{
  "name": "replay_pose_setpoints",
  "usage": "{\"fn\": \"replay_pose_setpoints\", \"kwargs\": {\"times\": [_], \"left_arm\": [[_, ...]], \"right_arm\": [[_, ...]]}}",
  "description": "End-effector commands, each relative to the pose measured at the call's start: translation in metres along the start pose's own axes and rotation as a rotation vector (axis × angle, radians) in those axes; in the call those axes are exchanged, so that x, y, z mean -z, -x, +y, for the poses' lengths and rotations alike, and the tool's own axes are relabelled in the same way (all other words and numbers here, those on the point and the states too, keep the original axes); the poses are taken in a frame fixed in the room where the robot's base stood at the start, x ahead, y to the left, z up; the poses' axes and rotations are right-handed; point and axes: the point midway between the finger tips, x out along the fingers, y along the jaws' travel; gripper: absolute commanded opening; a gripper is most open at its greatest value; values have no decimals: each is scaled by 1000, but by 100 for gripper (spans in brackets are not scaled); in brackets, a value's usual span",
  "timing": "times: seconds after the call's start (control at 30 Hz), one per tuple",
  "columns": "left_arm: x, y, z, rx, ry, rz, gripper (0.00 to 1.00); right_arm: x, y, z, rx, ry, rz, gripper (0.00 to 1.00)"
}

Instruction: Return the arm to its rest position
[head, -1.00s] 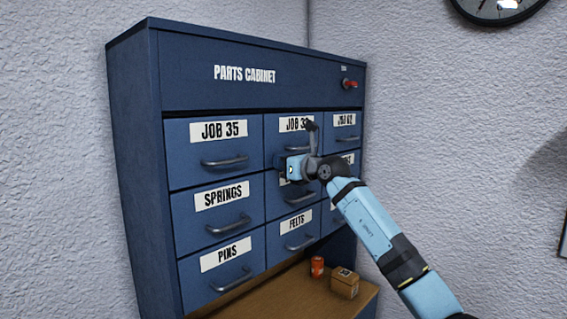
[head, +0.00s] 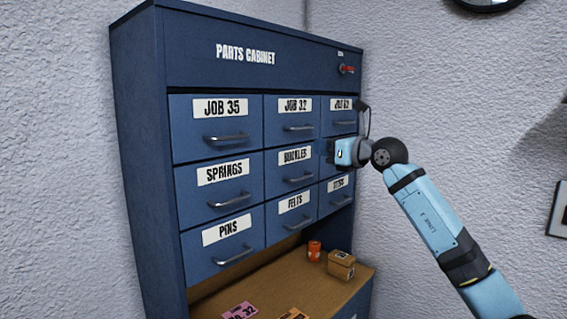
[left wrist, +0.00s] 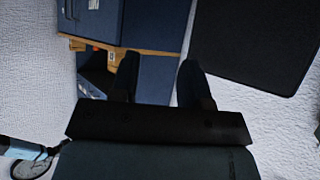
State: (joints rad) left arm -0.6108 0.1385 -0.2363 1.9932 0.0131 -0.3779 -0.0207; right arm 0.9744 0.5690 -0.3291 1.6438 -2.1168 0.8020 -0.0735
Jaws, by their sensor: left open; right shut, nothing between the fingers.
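My right arm comes in from the lower right in the head view. Its gripper (head: 333,151) is in front of the right column of drawers of the blue parts cabinet (head: 140,150). The gripper is small and partly hidden by its own wrist, and it holds nothing that I can see. I cannot tell from this angle whether it touches the cabinet. My left gripper does not show in the head view. In the left wrist view its two dark fingers (left wrist: 158,85) are spread apart with nothing between them. All the cabinet drawers in view look closed.
A wooden shelf (head: 262,285) below the drawers holds an orange can (head: 314,251), a small cardboard box (head: 341,265), a pink card (head: 240,311) and an orange card (head: 294,314). A dark mat (left wrist: 255,40) lies at upper right in the left wrist view. White walls stand on both sides.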

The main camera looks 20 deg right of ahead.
Motion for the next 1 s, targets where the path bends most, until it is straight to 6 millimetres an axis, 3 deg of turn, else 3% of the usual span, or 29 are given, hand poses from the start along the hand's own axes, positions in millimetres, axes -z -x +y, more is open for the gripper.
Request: {"fn": "replay_pose_setpoints", "kwargs": {"times": [0.17,0.27,0.47,0.6,0.77,1.0], "left_arm": [[-1,2,0,1,1,-4,43],[2,4,0,1,1,-3,43],[10,9,-1,4,0,-1,43],[15,12,-2,6,-1,0,43],[21,16,-3,7,-2,0,43],[28,21,-3,9,-2,-2,43]], "right_arm": [[14,-2,8,-31,-40,0,0],[50,-8,29,-110,-158,-12,0],[152,-2,92,-304,-633,-76,0],[218,20,124,-350,-1029,-134,0],[295,56,149,-295,-1503,-202,0],[422,136,187,7,-2204,-300,0]]}}
